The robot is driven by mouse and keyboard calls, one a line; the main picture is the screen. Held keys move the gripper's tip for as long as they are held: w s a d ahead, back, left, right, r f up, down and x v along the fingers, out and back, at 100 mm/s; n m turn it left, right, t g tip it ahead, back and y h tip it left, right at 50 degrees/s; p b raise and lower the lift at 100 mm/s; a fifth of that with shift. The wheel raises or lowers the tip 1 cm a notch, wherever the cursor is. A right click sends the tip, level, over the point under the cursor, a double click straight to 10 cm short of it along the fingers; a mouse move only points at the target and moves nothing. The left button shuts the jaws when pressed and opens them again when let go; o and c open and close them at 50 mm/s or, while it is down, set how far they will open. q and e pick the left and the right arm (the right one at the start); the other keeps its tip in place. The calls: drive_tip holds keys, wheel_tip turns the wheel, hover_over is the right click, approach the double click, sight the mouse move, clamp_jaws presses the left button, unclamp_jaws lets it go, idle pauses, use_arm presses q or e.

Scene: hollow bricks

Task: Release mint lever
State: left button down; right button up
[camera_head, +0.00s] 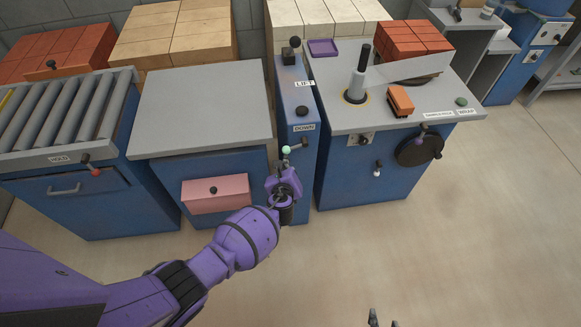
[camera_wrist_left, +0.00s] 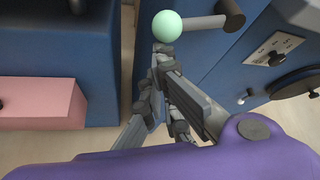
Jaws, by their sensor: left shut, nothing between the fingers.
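My left gripper (camera_head: 284,166) is just below the ball. In the left wrist view its fingertips (camera_wrist_left: 162,55) are together, empty, right under the ball; I cannot tell whether they touch it. My right gripper (camera_head: 383,319) shows only two tips, set apart, at the bottom edge.
The column (camera_head: 294,95) carries LIFT and DOWN labels and dark knobs. A pink drawer (camera_head: 215,194) is to the left, with a roller table (camera_head: 65,118) beyond it. A bench with a dark handwheel (camera_head: 419,149) stands to the right. The floor in front is clear.

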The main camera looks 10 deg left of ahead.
use_arm(q)
drive_tip(key=shift+a+r, duration=0.15)
drive_tip(key=shift+r, duration=0.1)
use_arm(e)
drive_tip(key=shift+w+a+r, duration=0.1)
drive_tip(key=shift+w+r, duration=0.05)
drive_tip(key=shift+r, duration=0.1)
